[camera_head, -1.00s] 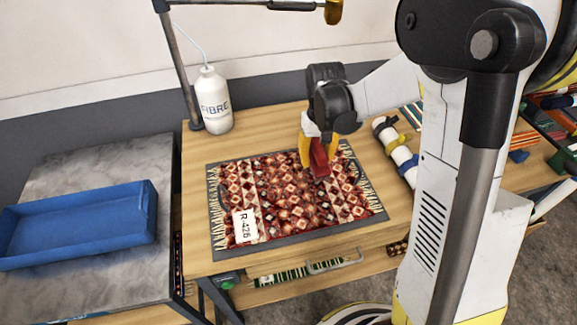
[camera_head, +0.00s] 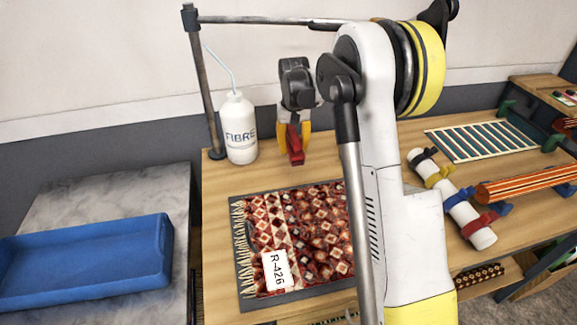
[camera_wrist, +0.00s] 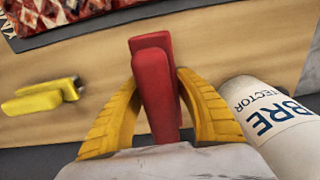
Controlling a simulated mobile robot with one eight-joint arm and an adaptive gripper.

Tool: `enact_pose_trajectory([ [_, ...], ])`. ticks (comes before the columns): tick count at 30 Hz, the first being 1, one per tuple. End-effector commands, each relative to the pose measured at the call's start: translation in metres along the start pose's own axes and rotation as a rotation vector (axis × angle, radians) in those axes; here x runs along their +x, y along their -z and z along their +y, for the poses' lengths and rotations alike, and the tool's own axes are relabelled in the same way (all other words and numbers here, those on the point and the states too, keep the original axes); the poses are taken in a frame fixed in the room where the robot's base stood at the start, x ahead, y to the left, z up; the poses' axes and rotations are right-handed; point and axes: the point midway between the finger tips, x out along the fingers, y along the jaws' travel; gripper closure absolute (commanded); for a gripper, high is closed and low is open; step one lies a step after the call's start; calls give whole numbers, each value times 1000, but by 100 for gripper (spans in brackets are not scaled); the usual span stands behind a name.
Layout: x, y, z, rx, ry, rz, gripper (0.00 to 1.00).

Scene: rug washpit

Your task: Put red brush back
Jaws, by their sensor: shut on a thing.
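The red brush (camera_head: 295,146) is held between the yellow fingers of my gripper (camera_head: 294,140), which is shut on it. In the head view it hangs above the back of the wooden table, behind the patterned rug (camera_head: 310,235) and right of the white bottle. In the wrist view the red brush (camera_wrist: 154,85) lies between both fingers of my gripper (camera_wrist: 158,100). Its underside is hidden there. A yellow object (camera_wrist: 42,97) of two parts lies on the table to the left in the wrist view; I cannot tell what it is.
The white FIBRE bottle (camera_head: 239,130) stands close to my gripper, beside a dark post (camera_head: 203,85) with a horizontal bar above. A blue tray (camera_head: 90,262) is on the left grey surface. Rolled items (camera_head: 465,218) lie right. Bare table (camera_head: 225,185) shows behind the rug.

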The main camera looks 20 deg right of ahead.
Motion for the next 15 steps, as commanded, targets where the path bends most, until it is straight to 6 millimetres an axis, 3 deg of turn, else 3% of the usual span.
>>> enact_pose_trajectory([
  [10,54,0,-1,-1,0,0,100],
  [15,59,0,-1,-1,0,0,100],
])
